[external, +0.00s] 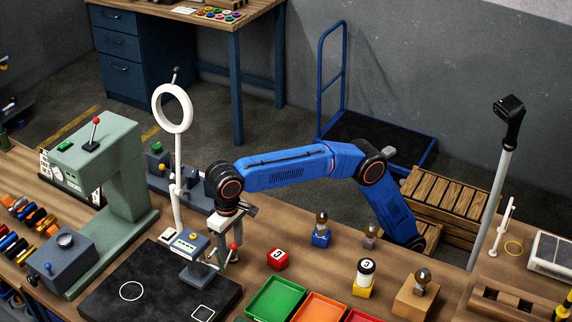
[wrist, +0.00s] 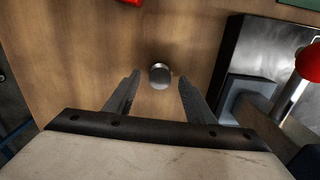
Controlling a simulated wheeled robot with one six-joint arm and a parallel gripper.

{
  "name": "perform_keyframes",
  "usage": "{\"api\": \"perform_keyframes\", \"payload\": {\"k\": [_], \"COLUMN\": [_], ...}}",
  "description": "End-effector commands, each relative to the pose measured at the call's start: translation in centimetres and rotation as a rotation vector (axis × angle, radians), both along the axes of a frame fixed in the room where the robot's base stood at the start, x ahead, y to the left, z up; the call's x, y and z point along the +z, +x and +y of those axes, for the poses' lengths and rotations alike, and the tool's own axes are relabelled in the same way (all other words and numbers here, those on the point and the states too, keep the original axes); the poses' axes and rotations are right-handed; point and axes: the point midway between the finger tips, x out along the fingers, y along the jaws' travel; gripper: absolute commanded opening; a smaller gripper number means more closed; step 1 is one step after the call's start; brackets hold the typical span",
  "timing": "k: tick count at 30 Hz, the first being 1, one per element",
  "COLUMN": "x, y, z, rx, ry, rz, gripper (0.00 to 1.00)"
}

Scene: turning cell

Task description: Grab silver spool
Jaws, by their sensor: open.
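A small round silver piece, which looks like the silver spool (wrist: 160,73), stands on the wooden bench in the wrist view. It lies just ahead of and between the fingertips of my gripper (wrist: 159,80), with a gap on both sides. My gripper is open and empty. In the external view my gripper (external: 227,247) points down at the bench, just right of a grey-blue instrument (external: 192,246) with a red-knobbed lever.
The red-knobbed lever (wrist: 308,62) stands close on the right in the wrist view. A green tray (external: 249,307) and an orange tray (external: 301,318) lie at the front. A tall ring lamp (external: 159,108) rises on the left.

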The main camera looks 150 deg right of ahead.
Motion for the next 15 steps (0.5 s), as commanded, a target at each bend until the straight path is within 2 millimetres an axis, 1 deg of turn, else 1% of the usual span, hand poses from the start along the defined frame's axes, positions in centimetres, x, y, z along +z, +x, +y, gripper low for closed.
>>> {"api": "perform_keyframes", "payload": {"k": [3,6,14,15], "x": [-1.5,-2.3,-2.6,-2.6], "y": [-0.1,0.0,0.0,0.0], "z": [0.1,0.0,0.0,0.0], "rx": [0.000,0.000,0.000,0.000], "ry": [0.000,-0.001,-0.001,-0.001], "rz": [0.000,-0.001,-0.001,-0.001], "gripper": [0.49,0.49,0.49,0.47]}}
